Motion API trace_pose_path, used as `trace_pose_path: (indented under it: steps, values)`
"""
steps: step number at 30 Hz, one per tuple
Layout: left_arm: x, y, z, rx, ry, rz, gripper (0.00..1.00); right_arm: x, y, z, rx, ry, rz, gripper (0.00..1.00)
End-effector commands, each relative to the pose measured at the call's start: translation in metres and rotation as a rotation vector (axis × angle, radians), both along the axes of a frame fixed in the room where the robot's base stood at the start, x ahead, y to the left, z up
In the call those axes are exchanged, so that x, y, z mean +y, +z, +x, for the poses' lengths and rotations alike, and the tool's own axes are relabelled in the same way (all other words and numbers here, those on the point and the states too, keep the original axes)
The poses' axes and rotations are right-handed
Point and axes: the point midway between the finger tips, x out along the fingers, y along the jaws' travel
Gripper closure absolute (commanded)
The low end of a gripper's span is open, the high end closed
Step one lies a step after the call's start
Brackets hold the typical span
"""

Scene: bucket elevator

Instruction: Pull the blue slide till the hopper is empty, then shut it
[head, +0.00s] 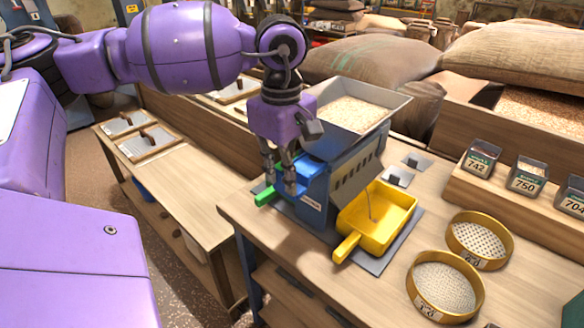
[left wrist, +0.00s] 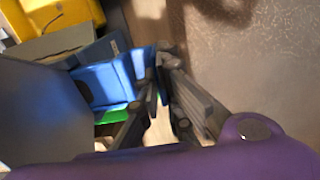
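The grey hopper (head: 397,100) on the blue-grey machine (head: 345,188) holds pale grain (head: 352,113). The blue slide (head: 309,168) sticks out of the machine's left side, and a green piece (head: 265,196) lies beside it. My left gripper (head: 280,184) points down at the slide's outer end. In the left wrist view its fingertips (left wrist: 162,68) are close together on the blue slide's end (left wrist: 140,64); fingers hide part of it. A yellow scoop (head: 393,216) sits in front of the machine, with a thin brownish line, seemingly a grain stream, above it. My right gripper is out of view.
Two round sieves (head: 445,288) stand at the bench's right front. Small labelled jars (head: 527,177) stand on a wooden ledge. Full sacks (head: 375,62) lie behind the hopper. A lower wooden table (head: 175,175) is at left, with a floor gap between it and the bench.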

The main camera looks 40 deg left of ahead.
Motion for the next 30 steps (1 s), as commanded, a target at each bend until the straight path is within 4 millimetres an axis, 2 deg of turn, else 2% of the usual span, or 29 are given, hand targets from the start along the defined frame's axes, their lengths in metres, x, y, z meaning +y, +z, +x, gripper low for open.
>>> trace_pose_path:
  steps: [1,4,14,15,18,30]
  values:
    - [0.003,-0.001,-0.011,0.006,0.003,0.004,1.0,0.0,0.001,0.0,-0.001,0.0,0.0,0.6]
    - [0.002,0.0,-0.022,0.006,0.001,0.005,1.0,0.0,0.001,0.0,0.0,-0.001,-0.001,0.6]
    - [0.002,-0.001,-0.027,0.01,-0.001,0.005,1.0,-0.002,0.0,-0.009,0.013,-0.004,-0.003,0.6]
    - [0.002,-0.001,-0.027,0.011,-0.001,0.005,0.9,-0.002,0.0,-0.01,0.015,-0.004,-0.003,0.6]
    - [0.001,-0.001,-0.027,0.011,-0.001,0.004,0.77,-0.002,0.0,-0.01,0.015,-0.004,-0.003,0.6]
    - [0.001,0.005,-0.025,0.004,-0.001,0.002,0.76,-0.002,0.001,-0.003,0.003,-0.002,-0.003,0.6]
